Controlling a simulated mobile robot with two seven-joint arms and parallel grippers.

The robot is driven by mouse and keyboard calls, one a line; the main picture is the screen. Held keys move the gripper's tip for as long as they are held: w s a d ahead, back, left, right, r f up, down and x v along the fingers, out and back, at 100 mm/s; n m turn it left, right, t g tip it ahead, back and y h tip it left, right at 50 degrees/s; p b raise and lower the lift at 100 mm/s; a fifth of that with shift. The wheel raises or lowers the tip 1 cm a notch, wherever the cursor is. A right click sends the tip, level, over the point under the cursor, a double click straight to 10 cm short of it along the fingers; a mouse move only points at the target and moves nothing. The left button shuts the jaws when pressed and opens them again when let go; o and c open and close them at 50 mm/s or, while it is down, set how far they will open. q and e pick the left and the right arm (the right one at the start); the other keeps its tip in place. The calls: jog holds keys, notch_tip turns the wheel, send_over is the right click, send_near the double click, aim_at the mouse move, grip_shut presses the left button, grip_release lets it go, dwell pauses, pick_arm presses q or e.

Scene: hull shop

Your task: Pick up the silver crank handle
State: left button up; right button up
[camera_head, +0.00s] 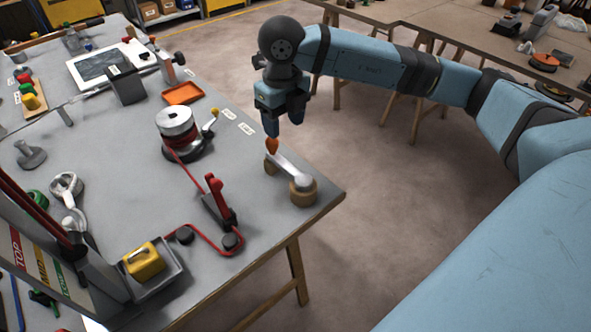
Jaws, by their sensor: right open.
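The silver crank handle (291,167) lies near the right corner of the grey workbench, a bar raised on two tan round supports. Its near end rests on the larger support (303,192). A small orange piece (272,146) shows at its far end, just below one finger; I cannot tell whether it belongs to the handle or the finger. My right gripper (284,126) points down, open, above the handle's far end. Whether a finger touches anything there is unclear. My left gripper is not in view.
A silver winch with red rope (177,122) stands left of the handle. A red-levered clutch (217,200) and an orange tray (183,94) are also on the workbench (258,215). The bench's right edge is close by the handle, with open floor beyond.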

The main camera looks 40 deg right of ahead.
jog(key=f, duration=0.1)
send_over(286, 164)
jog(key=f, duration=0.7)
jog(key=shift+s+a+b, duration=0.25)
jog(key=shift+s+b, duration=0.1)
jog(key=f, duration=0.5)
jog(key=shift+w+d+f+b, duration=0.2)
jog(key=shift+w+f+b, duration=0.1)
jog(key=shift+w, duration=0.05)
jog(key=c, duration=1)
grip_shut()
jog(key=shift+r, duration=0.15)
notch_tip(286, 164, up, 20)
jog(key=p, duration=0.2)
